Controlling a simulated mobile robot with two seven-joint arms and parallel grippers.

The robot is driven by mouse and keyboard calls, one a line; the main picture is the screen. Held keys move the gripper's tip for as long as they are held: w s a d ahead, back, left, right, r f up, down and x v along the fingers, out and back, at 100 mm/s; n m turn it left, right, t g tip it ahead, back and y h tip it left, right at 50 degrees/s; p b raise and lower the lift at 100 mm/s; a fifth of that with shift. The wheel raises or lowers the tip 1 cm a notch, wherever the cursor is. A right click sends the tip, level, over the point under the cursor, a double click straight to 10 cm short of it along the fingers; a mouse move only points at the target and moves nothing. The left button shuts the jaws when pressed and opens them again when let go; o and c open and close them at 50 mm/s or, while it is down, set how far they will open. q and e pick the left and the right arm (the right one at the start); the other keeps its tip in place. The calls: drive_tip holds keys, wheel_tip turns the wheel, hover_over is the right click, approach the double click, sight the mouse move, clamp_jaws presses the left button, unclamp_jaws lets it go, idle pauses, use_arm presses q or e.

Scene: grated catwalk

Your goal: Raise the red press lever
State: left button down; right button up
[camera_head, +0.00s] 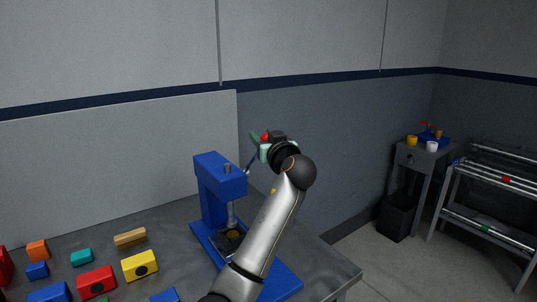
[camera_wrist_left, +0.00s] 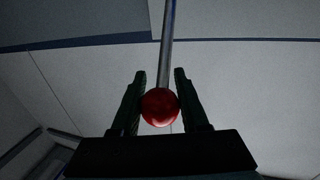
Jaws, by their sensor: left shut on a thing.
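The blue press (camera_head: 212,190) stands on the grey table, with a metal ram (camera_head: 231,214) above its base. Its lever is a thin metal rod (camera_head: 250,160) that slants up and right from the press head to a red ball knob (camera_head: 265,137). My left gripper (camera_head: 260,143) is at the lever's upper end, shut on the red knob. In the left wrist view the red knob (camera_wrist_left: 160,107) sits between the two dark fingers, with the rod (camera_wrist_left: 166,45) running away beyond them. My left arm hides part of the press base. My right gripper is not in view.
Several coloured blocks, including a yellow one (camera_head: 140,265) and a red one (camera_head: 96,281), lie on the table (camera_head: 180,240) left of the press. A pale panel (camera_head: 110,160) stands behind. A side cabinet (camera_head: 412,160), dark bin (camera_head: 397,217) and pipe rack (camera_head: 490,205) are at right.

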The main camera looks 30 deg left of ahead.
use_arm(q)
drive_tip(key=a, duration=0.2)
drive_tip(key=w+a, duration=0.1)
drive_tip(key=shift+r, duration=0.35)
drive_tip(key=shift+f, duration=0.15)
idle(0.8)
drive_tip(key=c, duration=0.8)
unclamp_jaws()
drive_tip(key=o, duration=0.3)
drive_tip(key=shift+a, duration=0.3)
drive_tip(key=shift+o, duration=0.3)
drive_tip(key=shift+d, duration=0.15)
drive_tip(key=b+v, duration=0.3)
drive_tip(key=v, duration=0.9)
drive_tip(key=shift+s+d, duration=0.2)
drive_tip(key=shift+d, duration=0.15)
